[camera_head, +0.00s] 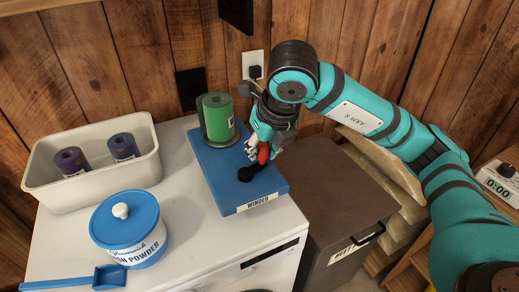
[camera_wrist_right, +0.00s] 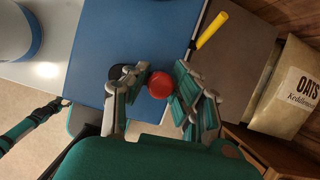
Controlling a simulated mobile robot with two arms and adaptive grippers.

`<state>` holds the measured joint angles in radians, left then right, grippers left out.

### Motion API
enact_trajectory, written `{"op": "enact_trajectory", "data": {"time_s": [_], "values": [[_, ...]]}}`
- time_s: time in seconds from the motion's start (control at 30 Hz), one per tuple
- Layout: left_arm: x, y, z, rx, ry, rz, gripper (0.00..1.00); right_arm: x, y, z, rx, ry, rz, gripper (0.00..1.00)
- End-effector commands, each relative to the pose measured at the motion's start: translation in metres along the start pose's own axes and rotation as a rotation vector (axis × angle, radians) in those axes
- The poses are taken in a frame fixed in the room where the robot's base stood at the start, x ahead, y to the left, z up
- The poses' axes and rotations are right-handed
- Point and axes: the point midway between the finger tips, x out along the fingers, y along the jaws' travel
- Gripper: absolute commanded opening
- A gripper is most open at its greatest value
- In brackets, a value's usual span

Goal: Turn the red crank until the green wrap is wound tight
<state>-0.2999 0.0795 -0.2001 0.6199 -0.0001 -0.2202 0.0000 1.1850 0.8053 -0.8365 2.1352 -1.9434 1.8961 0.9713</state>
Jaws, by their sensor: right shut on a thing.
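The green wrap (camera_head: 218,116) stands upright as a roll at the back of the blue winder board (camera_head: 222,166). An outer layer stands a little apart from the roll at its left. The red crank handle (camera_head: 263,153) rises from a black crank arm whose round end (camera_head: 245,174) sits on the board in front of the wrap. My right gripper (camera_head: 262,150) is shut on the red handle. In the right wrist view the red handle's top (camera_wrist_right: 160,85) shows between the fingers.
A blue scoop (camera_head: 106,278) lies in front. A brown box (camera_head: 335,190) stands right; a yellow handle (camera_wrist_right: 212,30) lies over it.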

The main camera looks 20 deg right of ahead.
Motion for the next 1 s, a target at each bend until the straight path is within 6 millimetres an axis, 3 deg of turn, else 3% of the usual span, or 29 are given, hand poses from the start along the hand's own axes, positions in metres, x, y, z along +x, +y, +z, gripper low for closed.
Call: {"op": "enact_trajectory", "data": {"time_s": [0.63, 0.67, 0.8, 1.0], "values": [[0.0027, -0.0001, 0.0002, 0.000, 0.000, 0.000, 0.48, -0.0029, -0.0012, -0.0002, 0.047, -0.005, -0.020, 0.00], [0.0027, -0.0001, 0.0002, 0.000, 0.000, 0.000, 0.48, -0.0029, -0.0012, -0.0002, 0.047, -0.005, -0.020, 0.28], [0.0027, -0.0001, 0.0002, 0.000, 0.000, 0.000, 0.48, -0.0023, -0.0009, -0.0008, 0.046, -0.003, -0.019, 0.46], [0.0029, -0.0002, 0.0002, 0.000, 0.000, 0.000, 0.48, -0.0016, -0.0006, -0.0014, 0.045, -0.001, -0.019, 0.47]]}}
